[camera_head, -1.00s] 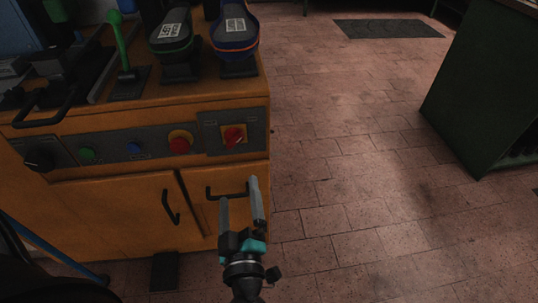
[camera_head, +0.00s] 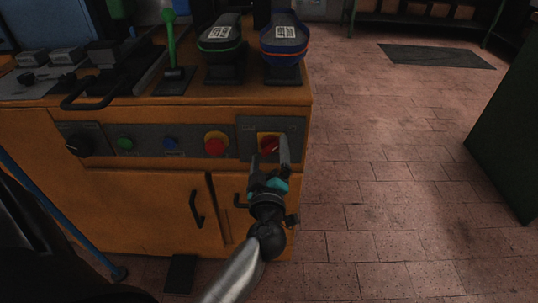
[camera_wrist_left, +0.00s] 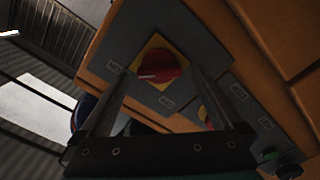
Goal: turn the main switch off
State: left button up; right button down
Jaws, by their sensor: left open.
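The main switch (camera_head: 268,146) is a red rotary knob on a yellow plate, set in a grey panel at the right end of the orange machine's front. In the left wrist view the red knob (camera_wrist_left: 160,66) shows just beyond the fingers, with labels on the grey plate around it. My left gripper (camera_head: 268,160) is open, its two fingers pointing at the switch. In the left wrist view its fingertips (camera_wrist_left: 158,75) stand apart on either side below the knob. I cannot tell whether they touch it. My right gripper is not in view.
Left of the switch on the same panel are a red mushroom button (camera_head: 215,144), a blue button (camera_head: 170,143), a green button (camera_head: 125,143) and a black knob (camera_head: 78,146). A black door handle (camera_head: 197,209) sticks out below. Open tiled floor (camera_head: 390,190) lies right.

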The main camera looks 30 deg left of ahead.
pick_arm(q)
jog(key=shift+w+a, duration=0.15)
jog(key=shift+w, duration=0.1)
jog(key=shift+c, duration=0.2)
jog(key=c, duration=1.3)
